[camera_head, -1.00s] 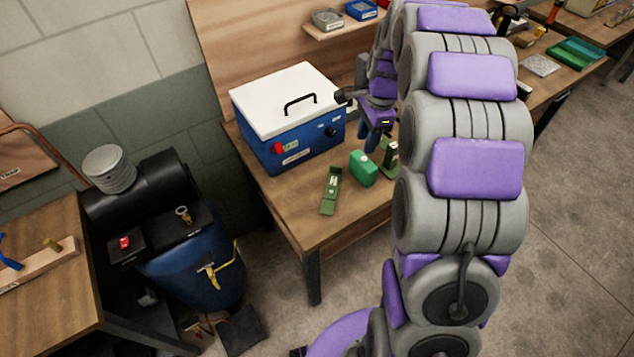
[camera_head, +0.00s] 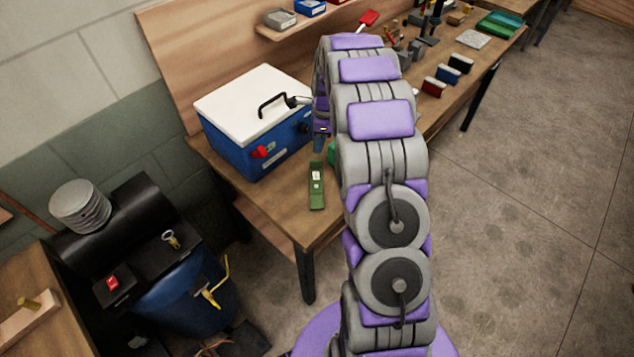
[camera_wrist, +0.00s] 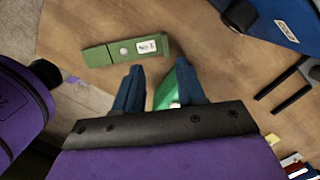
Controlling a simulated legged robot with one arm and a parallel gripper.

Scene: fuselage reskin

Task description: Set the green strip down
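A flat green strip (camera_head: 316,186) with a pale label lies on the wooden workbench (camera_head: 285,215), in front of the blue box. In the wrist view the strip (camera_wrist: 125,50) lies flat beyond my fingertips, apart from them. My gripper (camera_wrist: 158,75) has its two blue fingers spread apart, with no strip between them. A brighter green canister (camera_wrist: 172,88) shows in the gap, partly hidden by the right finger; I cannot tell whether they touch. In the head view my arm hides most of the canister (camera_head: 331,153) and most of my gripper.
A blue box with a white lid (camera_head: 255,100) and black handle stands behind the strip. A compressor with a blue tank (camera_head: 185,285) stands on the floor at left. Small red and blue bins (camera_head: 433,87) line the bench at right. Bare bench lies in front of the strip.

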